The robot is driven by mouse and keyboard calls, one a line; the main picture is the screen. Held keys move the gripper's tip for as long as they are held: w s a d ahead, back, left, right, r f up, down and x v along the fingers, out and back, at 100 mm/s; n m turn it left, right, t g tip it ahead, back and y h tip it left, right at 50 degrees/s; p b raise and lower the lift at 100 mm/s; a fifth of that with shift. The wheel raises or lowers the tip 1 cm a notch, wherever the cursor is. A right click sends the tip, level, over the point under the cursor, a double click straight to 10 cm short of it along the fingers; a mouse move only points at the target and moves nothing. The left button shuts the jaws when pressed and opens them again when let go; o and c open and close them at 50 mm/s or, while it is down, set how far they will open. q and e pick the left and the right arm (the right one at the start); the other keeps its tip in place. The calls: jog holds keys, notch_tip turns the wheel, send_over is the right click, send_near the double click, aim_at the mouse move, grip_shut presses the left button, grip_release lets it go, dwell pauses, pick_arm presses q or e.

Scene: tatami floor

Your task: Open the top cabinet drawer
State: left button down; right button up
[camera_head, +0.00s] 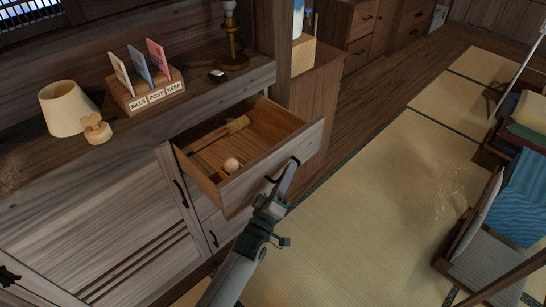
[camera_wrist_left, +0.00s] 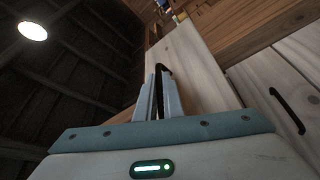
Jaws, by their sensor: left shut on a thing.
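The top cabinet drawer (camera_head: 264,174) stands pulled well out from the cabinet in the head view. Inside it lie a light wooden stick-like object (camera_head: 218,134) and a small round pale object (camera_head: 231,164). My left gripper (camera_head: 284,178) is at the drawer front, shut on its dark curved handle (camera_head: 294,162). The left wrist view shows the two fingers (camera_wrist_left: 159,95) around the dark handle (camera_wrist_left: 161,72), against the pale drawer front (camera_wrist_left: 190,65). My right gripper is not in view.
A lamp (camera_head: 64,109), a small wooden ornament (camera_head: 97,129) and a letter rack (camera_head: 148,93) stand on the cabinet top. Below the open drawer is another drawer with a dark handle (camera_head: 213,239). Open tatami (camera_head: 370,220) lies to the right, with low furniture (camera_head: 490,232) beyond.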

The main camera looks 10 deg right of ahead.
pick_arm(q)
jog(key=shift+s+d+f, duration=0.1)
jog(key=shift+s+d, duration=0.5)
jog(key=shift+s, duration=0.2)
jog(key=shift+s+d, duration=0.55)
jog(key=shift+s, duration=0.25)
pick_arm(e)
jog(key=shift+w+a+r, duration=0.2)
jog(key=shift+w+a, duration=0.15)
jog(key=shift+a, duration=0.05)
pick_arm(q)
jog(key=c, duration=2.2)
grip_release()
jog(key=shift+s+a, duration=0.1)
